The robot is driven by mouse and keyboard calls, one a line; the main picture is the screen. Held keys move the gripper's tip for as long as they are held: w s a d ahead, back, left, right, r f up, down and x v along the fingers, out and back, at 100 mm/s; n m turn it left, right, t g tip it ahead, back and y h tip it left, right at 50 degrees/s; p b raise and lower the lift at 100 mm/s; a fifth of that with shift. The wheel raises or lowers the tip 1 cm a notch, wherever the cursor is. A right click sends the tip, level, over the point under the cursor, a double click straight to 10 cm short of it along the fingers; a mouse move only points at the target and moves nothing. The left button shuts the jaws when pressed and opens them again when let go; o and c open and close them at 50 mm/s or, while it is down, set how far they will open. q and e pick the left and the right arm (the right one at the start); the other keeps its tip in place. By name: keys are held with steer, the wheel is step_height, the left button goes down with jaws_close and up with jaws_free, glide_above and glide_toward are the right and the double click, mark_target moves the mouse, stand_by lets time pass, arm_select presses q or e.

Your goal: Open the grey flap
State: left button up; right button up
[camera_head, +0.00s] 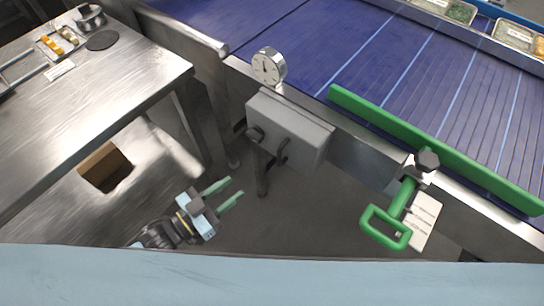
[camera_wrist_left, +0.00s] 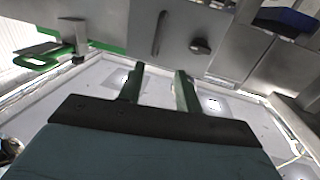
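The grey flap (camera_head: 290,150) is the front of a grey box on the side of the conveyor, with a dark bar handle (camera_head: 281,151) and a dark round knob (camera_head: 255,134). It looks closed. In the left wrist view the flap (camera_wrist_left: 180,30) is at the top, with its handle (camera_wrist_left: 159,33) and knob (camera_wrist_left: 200,46). My left gripper (camera_head: 229,192) is open and empty, below and to the left of the flap in the head view, apart from it. Its two green fingers (camera_wrist_left: 160,78) point toward the flap in the wrist view. My right gripper is not in view.
A round gauge (camera_head: 268,66) stands above the box. A green rail (camera_head: 430,145) and green handle (camera_head: 388,225) are to the right on the blue conveyor (camera_head: 330,40). A steel table (camera_head: 110,80) is at the left, with a cardboard box (camera_head: 104,167) beneath. Floor around the gripper is open.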

mark_target(278, 156)
arm_select(q)
steer(key=x, duration=0.4)
steer(key=b+x, duration=0.1)
steer(key=x, duration=0.4)
steer(key=r+x, duration=0.1)
steer(key=x, duration=0.3)
steer(key=shift+d, duration=0.5)
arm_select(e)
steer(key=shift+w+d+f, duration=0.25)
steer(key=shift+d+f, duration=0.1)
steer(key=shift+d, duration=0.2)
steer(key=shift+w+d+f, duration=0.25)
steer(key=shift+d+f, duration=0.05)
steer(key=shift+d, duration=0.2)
arm_select(q)
steer(key=shift+c, duration=0.4)
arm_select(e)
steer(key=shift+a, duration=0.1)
arm_select(q)
jaws_close()
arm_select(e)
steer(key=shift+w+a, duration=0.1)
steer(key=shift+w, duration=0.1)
